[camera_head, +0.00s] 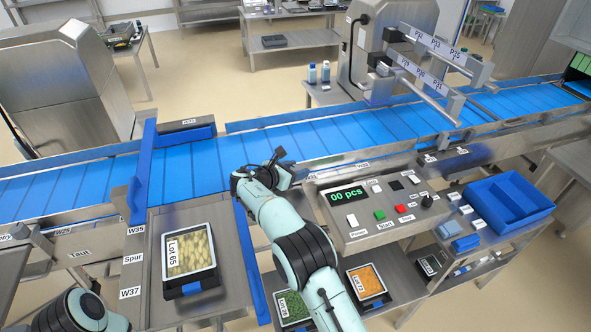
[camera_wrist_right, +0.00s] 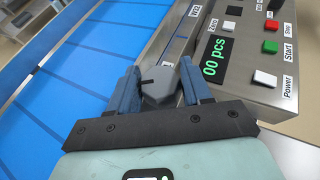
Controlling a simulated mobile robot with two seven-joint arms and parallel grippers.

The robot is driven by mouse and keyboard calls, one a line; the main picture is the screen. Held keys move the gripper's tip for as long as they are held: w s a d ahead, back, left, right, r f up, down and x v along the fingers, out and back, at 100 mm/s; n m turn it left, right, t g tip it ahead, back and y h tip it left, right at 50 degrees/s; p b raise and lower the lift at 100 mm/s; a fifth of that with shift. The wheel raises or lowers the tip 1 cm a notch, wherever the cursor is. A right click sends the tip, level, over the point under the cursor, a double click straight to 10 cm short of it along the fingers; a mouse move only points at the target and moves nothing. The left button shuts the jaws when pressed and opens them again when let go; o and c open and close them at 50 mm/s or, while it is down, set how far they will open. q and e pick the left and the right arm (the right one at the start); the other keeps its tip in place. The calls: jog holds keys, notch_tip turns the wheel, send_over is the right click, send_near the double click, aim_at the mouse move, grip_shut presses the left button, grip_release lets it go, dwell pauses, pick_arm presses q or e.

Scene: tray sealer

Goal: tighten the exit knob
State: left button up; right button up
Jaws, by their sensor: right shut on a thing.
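My right gripper (camera_head: 277,160) reaches over the near edge of the blue conveyor, left of the control panel. In the right wrist view its two blue-grey fingers (camera_wrist_right: 158,88) are shut on a grey faceted knob (camera_wrist_right: 158,92) with a dark slot or pointer on it. In the head view the knob is hidden by the gripper, and I cannot read a label that names it. My left arm shows at the bottom left of the head view, but its gripper is out of view.
The control panel (camera_head: 366,222) with buttons and a "00 pcs" display (camera_head: 349,196) is close beside my right gripper. The conveyor (camera_head: 300,140) runs behind it. A Lot 65 tray (camera_head: 164,259) stands at the left, blue bins (camera_head: 511,207) at the right.

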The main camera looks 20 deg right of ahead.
jog(key=shift+d+r+m+g+h, duration=0.1)
jog(key=shift+r+m+g+h, duration=0.1)
jog(key=shift+m+g+h, duration=0.35)
jog(key=o, duration=1)
jog(key=shift+f, duration=0.1)
jog(key=v, duration=1.3)
jog(key=shift+r, duration=0.25)
